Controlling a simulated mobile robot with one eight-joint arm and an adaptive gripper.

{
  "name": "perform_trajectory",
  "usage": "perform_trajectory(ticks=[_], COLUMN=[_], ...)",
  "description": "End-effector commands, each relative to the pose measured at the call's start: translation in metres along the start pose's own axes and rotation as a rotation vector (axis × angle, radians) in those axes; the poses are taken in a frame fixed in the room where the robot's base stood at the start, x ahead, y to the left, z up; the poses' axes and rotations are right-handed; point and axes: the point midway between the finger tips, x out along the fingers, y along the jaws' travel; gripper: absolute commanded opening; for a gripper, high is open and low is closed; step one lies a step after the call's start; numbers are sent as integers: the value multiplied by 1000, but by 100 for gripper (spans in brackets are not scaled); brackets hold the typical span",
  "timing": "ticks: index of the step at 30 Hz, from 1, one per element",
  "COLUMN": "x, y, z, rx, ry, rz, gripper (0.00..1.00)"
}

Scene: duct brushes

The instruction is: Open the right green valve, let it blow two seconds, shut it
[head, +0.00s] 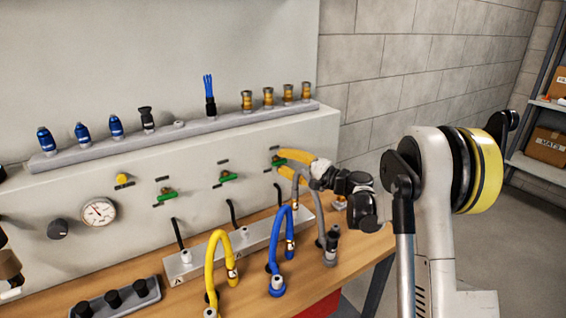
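The right green valve (278,161) is on the front of the pale panel, the rightmost of three green valves. The middle green valve (228,177) and the left green valve (167,195) are to its left, apart from my gripper. My gripper (285,161) has yellow fingers and reaches in from the right. Its fingertips are at the right green valve and cover part of its handle. One finger is above the other. Whether they touch or grip the handle cannot be told from this view.
A grey hose (318,213), a blue hose (276,243) and a yellow hose (211,263) loop up below the valves. A pressure gauge (99,212) is at left. A ledge (160,138) above holds several brushes and fittings. Shelves (540,165) stand far right.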

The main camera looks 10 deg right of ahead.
Motion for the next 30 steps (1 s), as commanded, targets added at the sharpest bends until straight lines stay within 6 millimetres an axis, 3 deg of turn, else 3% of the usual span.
perform_trajectory(ticks=[5, 12, 18, 30], x=[-23, -78, -109, -119], y=[0, 0, 0, 0], z=[-1, -1, 0, 0], rx=[0, 0, 0, 0], ry=[4, 4, 2, 0], rz=[0, 0, 0, 0], gripper=[33, 33, 33, 33])
